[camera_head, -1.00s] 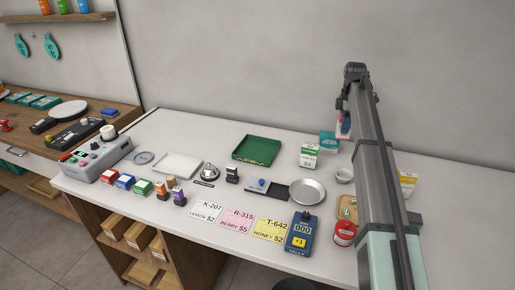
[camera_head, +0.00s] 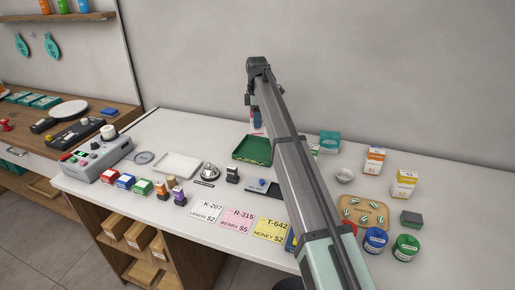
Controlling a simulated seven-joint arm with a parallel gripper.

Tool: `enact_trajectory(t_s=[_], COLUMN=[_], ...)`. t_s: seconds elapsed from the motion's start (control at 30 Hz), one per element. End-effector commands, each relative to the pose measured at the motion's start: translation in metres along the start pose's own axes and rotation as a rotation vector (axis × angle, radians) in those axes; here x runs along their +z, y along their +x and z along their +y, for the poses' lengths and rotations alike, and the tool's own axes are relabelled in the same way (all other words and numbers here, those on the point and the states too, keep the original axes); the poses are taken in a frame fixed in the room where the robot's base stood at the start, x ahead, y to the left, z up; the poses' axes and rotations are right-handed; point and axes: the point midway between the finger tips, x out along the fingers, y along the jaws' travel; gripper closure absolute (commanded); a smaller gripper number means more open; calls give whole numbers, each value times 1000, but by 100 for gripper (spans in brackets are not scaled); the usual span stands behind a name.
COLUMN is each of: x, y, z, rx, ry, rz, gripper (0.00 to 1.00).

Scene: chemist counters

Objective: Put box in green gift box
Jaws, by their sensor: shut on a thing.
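The green gift box (camera_head: 246,155) is an open, shallow green tray with gold marks on its front, at the middle back of the white counter. My gripper (camera_head: 254,106) is over its back edge, partly hidden by my arm. It is shut on a small box (camera_head: 257,121), of which blue and pinkish-white parts show. The held box appears above the green gift box's back right part. Whether it touches the tray is hard to tell.
A teal box (camera_head: 329,140), an orange-white box (camera_head: 374,159) and a yellow-white box (camera_head: 404,184) stand to the right. A small white bowl (camera_head: 344,176) is nearby. A white tray (camera_head: 176,165) and silver bell (camera_head: 210,171) lie left. My arm hides the counter's middle.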

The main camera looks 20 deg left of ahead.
Motion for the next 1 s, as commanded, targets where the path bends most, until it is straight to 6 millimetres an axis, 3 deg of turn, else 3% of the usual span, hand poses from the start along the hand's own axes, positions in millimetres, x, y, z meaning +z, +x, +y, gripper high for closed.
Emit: enact_trajectory(t_s=[0.4,0.63,1.0], x=[3,3,3], y=[-2,2,53], z=[10,10,10], rx=[4,3,2], ry=[334,413,415], rz=[0,0,0], gripper=[91,91,91])
